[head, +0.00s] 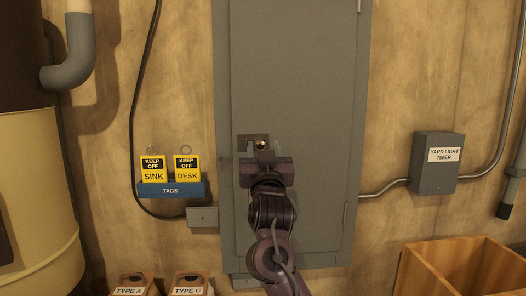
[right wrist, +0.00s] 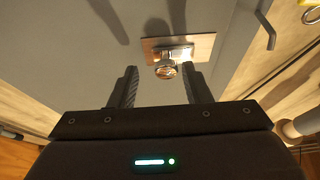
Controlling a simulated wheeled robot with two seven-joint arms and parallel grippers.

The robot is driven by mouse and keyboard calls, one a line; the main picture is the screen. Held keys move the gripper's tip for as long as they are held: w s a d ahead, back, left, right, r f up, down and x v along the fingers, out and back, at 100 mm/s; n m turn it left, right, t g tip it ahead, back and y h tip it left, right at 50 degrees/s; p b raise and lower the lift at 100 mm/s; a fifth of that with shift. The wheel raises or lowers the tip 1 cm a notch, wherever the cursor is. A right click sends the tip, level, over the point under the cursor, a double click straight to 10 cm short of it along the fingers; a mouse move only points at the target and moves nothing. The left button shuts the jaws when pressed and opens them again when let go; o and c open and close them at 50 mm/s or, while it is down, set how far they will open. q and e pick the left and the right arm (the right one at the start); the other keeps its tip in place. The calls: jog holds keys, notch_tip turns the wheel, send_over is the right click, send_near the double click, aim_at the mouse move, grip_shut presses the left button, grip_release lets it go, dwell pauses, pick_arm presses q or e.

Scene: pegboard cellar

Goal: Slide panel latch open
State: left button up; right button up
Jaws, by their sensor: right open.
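The grey panel door (head: 300,80) is flat in its frame on the wall. Its latch is a small metal knob (head: 260,146) on a brownish plate (head: 243,140) near the door's left edge. In the right wrist view the shiny knob (right wrist: 165,69) stands out from the plate (right wrist: 204,46). My right gripper (head: 263,150) is open in front of the latch. In the right wrist view its two fingers point at the knob, which appears between and just beyond the tips; I cannot tell whether they touch it. My left gripper is not in view.
A blue tag rack (head: 170,189) with yellow tags hangs left of the panel. A grey timer box (head: 436,165) is on the right wall. A wooden crate (head: 425,270) stands lower right, and a beige tank (head: 38,190) is at the far left.

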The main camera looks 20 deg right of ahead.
jog(key=shift+a+f, duration=0.1)
jog(key=shift+a, duration=0.05)
jog(key=b+v, duration=0.4)
jog(key=v, duration=0.3)
jog(key=shift+s, duration=0.35)
